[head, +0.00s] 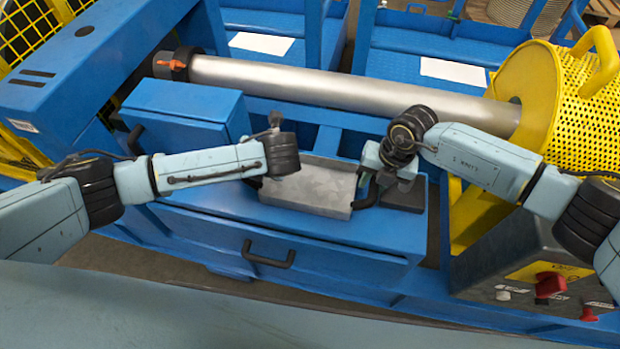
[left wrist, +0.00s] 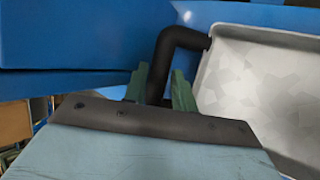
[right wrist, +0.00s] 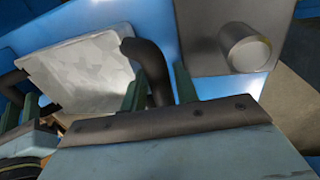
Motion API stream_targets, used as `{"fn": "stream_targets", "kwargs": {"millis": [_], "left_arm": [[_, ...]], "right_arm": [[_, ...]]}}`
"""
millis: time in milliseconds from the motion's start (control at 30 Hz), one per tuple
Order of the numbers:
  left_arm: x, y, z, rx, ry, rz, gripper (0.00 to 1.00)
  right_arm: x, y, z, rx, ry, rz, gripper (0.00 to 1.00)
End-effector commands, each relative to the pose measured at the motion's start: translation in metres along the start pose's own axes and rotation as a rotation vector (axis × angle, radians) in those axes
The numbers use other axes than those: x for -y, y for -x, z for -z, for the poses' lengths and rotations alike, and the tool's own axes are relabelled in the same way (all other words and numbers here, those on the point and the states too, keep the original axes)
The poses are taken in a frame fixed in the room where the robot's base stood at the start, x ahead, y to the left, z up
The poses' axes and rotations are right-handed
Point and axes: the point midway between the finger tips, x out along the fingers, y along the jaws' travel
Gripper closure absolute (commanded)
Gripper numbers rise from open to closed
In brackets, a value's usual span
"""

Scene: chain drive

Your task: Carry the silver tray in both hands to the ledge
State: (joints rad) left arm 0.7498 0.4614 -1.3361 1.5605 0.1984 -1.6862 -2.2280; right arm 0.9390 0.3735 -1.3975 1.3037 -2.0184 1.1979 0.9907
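The silver tray (head: 318,186) is a shallow grey metal tray with a black handle at each end. It lies about level at the blue cabinet top (head: 225,200); I cannot tell whether it touches it. In the left wrist view, the left handle (left wrist: 172,45) stands between the fingers of my left gripper (left wrist: 161,90), which look closed on it. In the head view my left wrist hides those fingers. In the right wrist view, the right handle (right wrist: 150,65) is between the fingers of my right gripper (right wrist: 160,92), which look closed on it. I cannot tell which surface is the ledge.
A raised blue box (head: 185,108) stands behind and left of the tray. A long metal roller (head: 340,88) runs behind it to a yellow perforated guard (head: 560,90). A control box with red knobs (head: 545,285) is at front right.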

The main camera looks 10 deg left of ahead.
Motion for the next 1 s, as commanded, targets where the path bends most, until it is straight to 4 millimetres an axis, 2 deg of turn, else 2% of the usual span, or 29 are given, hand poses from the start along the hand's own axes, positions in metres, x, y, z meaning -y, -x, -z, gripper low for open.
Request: {"fn": "stream_targets", "kwargs": {"millis": [200, 400, 433, 1000], "left_arm": [[-0.0001, -0.0001, 0.0001, 0.0, 0.0, 0.0, 0.73], [-0.0002, 0.0001, 0.0001, -0.001, 0.0, 0.0, 0.99], [-0.0002, 0.0001, 0.0, -0.001, 0.0, 0.0, 1.0], [-0.002, 0.0022, -0.0017, 0.001, 0.002, -0.001, 1.0]], "right_arm": [[-0.0001, 0.0, 0.0, 0.0, 0.0, 0.0, 0.7], [-0.0001, 0.0002, 0.0, 0.0, 0.0, 0.0, 0.96], [-0.0001, 0.0002, 0.0, 0.0, 0.0, 0.0, 1.0], [-0.0008, 0.0033, -0.0009, 0.002, -0.001, -0.001, 1.0]]}}
